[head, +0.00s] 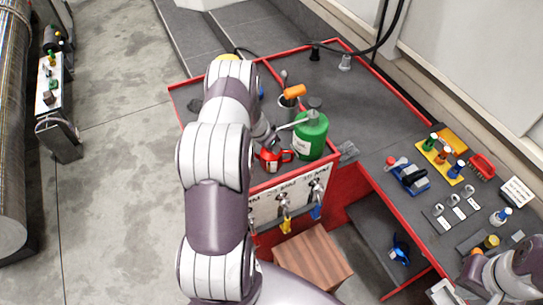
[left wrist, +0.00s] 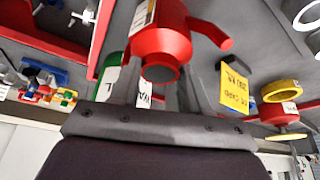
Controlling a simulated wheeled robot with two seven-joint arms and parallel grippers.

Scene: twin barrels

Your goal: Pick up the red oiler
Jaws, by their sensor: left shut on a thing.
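The red oiler (head: 272,158) stands near the front edge of the red-edged bench in the head view, beside a green oil can (head: 311,136). The arm hides part of it. In the left wrist view the red oiler (left wrist: 162,45) is close up, between the fingers of my left gripper (left wrist: 155,88). That gripper is shut on it. In the head view the left fingers are largely hidden by my own arm. My right gripper (head: 486,272) is at the lower right, beside the bench, and its finger gap does not show clearly.
A grey cup with an orange-handled tool (head: 294,92) stands behind the green can. To the right are a blue tool (head: 408,174), a yellow tray (head: 440,160) and a red brush (head: 481,167). A wooden box (head: 312,258) is below the bench front. Open floor lies left.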

